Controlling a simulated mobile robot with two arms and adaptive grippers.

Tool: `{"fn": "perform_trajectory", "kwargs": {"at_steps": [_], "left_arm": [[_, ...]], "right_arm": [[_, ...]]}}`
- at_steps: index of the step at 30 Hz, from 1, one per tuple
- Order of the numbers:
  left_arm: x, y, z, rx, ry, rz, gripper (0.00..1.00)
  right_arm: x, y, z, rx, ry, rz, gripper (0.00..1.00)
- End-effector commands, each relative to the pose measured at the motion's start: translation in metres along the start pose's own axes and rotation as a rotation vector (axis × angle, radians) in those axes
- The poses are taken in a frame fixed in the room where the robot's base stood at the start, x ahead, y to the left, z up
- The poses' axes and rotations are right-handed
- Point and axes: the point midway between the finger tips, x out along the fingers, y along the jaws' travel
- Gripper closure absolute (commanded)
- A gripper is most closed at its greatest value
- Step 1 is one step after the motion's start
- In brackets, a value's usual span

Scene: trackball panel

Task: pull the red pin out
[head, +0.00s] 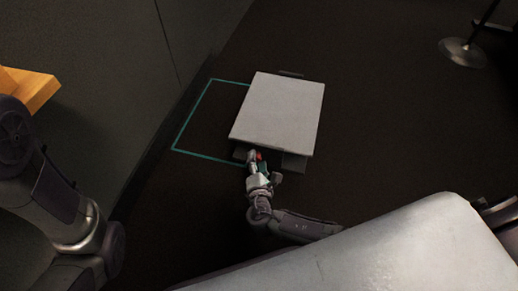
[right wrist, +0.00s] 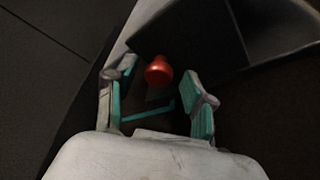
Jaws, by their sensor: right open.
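The red pin (right wrist: 159,70) shows a round red knob in the right wrist view, in front of a dark surface. In the head view the red pin (head: 259,156) is a small red spot at the near edge of a pale grey flat-topped panel (head: 279,110). My right gripper (head: 259,162) is at that edge, close to the pin. In the right wrist view its fingers (right wrist: 157,77) are open, one on each side of the knob. I cannot tell whether either finger touches it. The pin's shaft is hidden. My left arm shows at the left, but its gripper is out of view.
A teal outline (head: 190,121) marks the dark floor left of the panel. A grey wall (head: 90,80) stands at the left, with a wooden piece (head: 32,88) before it. A post on a round metal base (head: 461,51) stands at the far right. The floor right of the panel is clear.

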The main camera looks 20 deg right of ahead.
Motion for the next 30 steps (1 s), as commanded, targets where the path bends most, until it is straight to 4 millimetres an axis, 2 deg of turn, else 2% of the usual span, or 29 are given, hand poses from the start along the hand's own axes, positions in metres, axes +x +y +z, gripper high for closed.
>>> {"fn": "perform_trajectory", "kwargs": {"at_steps": [13, 22, 30], "left_arm": [[-0.0009, 0.0002, -0.0004, 0.000, 0.000, 0.000, 0.60], [-0.0009, 0.0000, -0.0006, 0.000, 0.000, 0.000, 0.60], [-0.0010, -0.0001, -0.0006, 0.001, 0.000, 0.000, 0.60]], "right_arm": [[-0.0034, -0.0006, -0.0030, 0.001, 0.000, 0.000, 0.48], [-0.0032, -0.0007, -0.0029, 0.001, 0.000, -0.001, 0.98], [-0.0030, -0.0011, -0.0027, 0.001, -0.001, -0.001, 1.00]]}}
